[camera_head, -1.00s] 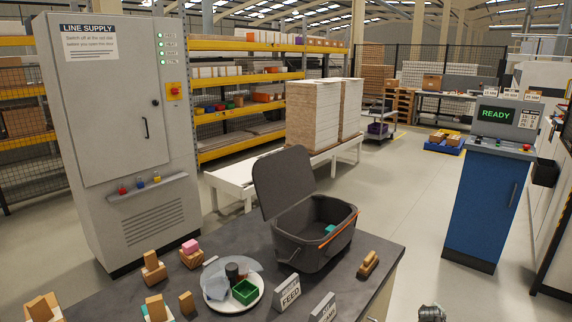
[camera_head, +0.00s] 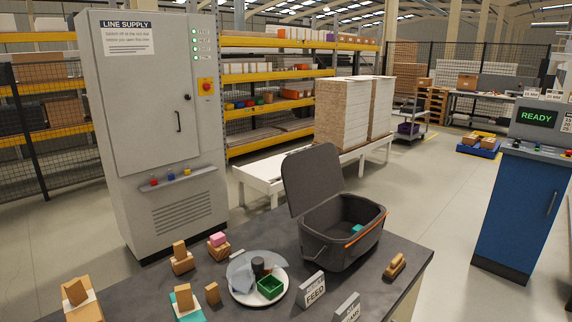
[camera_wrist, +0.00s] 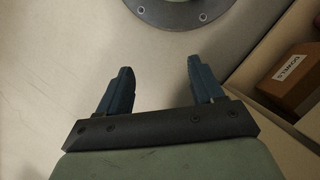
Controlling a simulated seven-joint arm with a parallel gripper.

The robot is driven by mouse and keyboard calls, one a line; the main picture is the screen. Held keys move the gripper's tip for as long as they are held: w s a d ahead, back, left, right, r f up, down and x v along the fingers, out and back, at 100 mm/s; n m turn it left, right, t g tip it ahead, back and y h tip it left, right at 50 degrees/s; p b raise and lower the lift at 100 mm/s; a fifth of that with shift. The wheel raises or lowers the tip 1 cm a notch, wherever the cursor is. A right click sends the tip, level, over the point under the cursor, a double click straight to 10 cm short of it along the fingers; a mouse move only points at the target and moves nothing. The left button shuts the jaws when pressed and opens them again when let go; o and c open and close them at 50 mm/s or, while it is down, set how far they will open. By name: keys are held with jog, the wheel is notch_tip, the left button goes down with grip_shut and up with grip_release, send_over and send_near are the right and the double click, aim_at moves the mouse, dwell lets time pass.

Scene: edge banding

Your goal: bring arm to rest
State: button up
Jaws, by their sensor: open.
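My gripper (camera_wrist: 160,88) shows in the wrist view with its two dark fingers spread wide apart and nothing between them. Beneath the fingers is a plain pale surface. A dark round flange (camera_wrist: 180,8) lies beyond the fingertips at the top of that view, apart from them. My arm and gripper are not visible in the head view.
The dark worktop (camera_head: 225,312) holds an open grey bin (camera_head: 325,250), a white plate (camera_head: 240,297) with a green box (camera_head: 270,287), wooden blocks and sign cards. A line supply cabinet (camera_head: 150,130) stands behind. A labelled brown box (camera_wrist: 290,75) is at the wrist view's right.

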jog(key=s+a+r+g, duration=0.1)
jog(key=s+a+r, duration=0.1)
jog(key=s+a, duration=0.5)
jog(key=shift+s+a+g, duration=0.35)
jog(key=shift+s+g, duration=0.05)
jog(key=shift+s, duration=0.5)
